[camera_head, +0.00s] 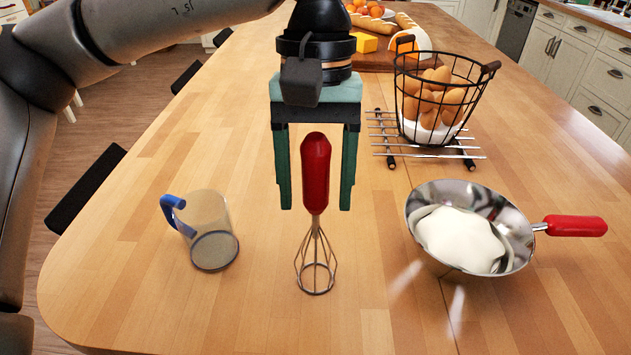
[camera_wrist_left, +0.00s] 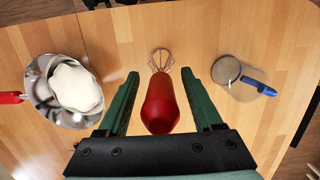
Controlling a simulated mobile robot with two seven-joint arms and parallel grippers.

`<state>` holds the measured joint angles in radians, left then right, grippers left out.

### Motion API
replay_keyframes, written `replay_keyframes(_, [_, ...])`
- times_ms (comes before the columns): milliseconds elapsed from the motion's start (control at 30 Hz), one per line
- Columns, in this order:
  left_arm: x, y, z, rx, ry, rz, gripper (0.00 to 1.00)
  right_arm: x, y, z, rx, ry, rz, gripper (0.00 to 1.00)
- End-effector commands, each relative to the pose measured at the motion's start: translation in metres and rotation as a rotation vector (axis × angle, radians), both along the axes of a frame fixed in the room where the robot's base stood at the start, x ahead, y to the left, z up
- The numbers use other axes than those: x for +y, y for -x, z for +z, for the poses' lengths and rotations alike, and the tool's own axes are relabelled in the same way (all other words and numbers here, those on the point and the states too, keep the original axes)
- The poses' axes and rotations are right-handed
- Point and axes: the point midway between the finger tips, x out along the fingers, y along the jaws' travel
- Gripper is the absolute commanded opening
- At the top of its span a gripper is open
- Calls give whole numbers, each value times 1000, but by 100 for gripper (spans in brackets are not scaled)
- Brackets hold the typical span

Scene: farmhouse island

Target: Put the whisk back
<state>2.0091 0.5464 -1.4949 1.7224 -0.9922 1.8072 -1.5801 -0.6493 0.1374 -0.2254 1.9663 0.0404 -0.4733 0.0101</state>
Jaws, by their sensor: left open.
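The whisk (camera_head: 316,175) has a red handle at the top and a wire head below, close to the wooden island top. It looks upright; whether the wires touch the wood I cannot tell. My left gripper (camera_head: 316,207) points down from above, open, with one green finger on each side of the handle and visible gaps. In the left wrist view the whisk handle (camera_wrist_left: 160,105) lies between the open fingers, with the wire head beyond it.
A clear jug with a blue handle (camera_head: 208,230) stands to the left. A steel pan (camera_head: 420,205) with white dough and a red handle is to the right. Behind are a wire egg basket (camera_head: 401,85), a metal rack (camera_head: 388,155) and a board with bread and cheese.

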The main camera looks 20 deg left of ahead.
Motion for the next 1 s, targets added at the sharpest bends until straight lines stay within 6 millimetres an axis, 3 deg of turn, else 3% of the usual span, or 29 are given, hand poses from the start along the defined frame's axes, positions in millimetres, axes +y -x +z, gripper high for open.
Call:
replay_keyframes(267, [0,-1,7,-2,2,0,67,0,0,3,-2,0,0,75])
replay_keyframes(767, [4,-14,107,-2,0,0,67,-10,5,19,-2,13,-16,75])
replay_keyframes(1000, [5,-17,122,0,0,0,67,-21,11,18,1,26,-36,75])
